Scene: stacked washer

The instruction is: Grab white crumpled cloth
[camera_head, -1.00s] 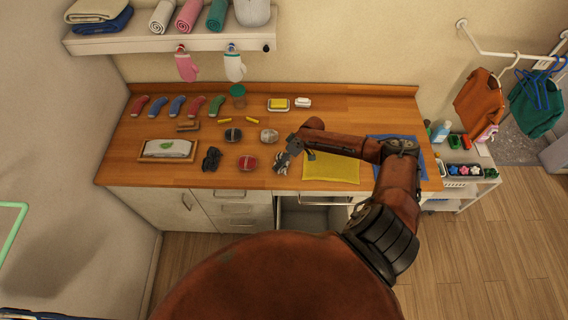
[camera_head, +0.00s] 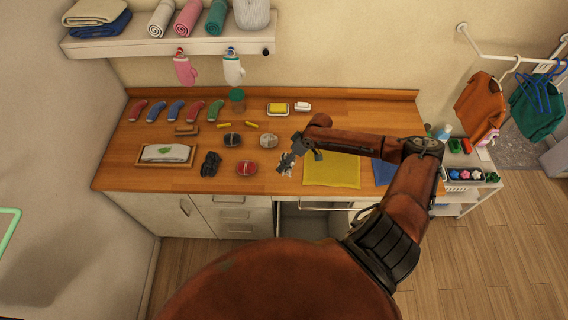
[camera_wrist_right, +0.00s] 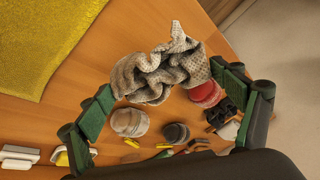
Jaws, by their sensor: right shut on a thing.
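The white crumpled cloth (camera_wrist_right: 165,72), greyish with a fine pattern, is bunched between the two green finger pads of my right gripper (camera_wrist_right: 165,82) in the right wrist view. The pads meet the cloth on both sides, so the gripper is shut on it with the fingers held wide apart by its bulk. In the head view my right gripper (camera_head: 287,161) is low over the front of the wooden counter, and the cloth (camera_head: 285,171) shows only partly below it. Whether the cloth still touches the counter is unclear. My left gripper is not in view.
A yellow cloth (camera_head: 332,172) lies just right of the gripper. A red-banded bundle (camera_head: 247,168), a dark bundle (camera_head: 210,164) and a tray (camera_head: 165,164) lie to the left. An open drawer (camera_head: 305,222) is below the counter's front edge.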

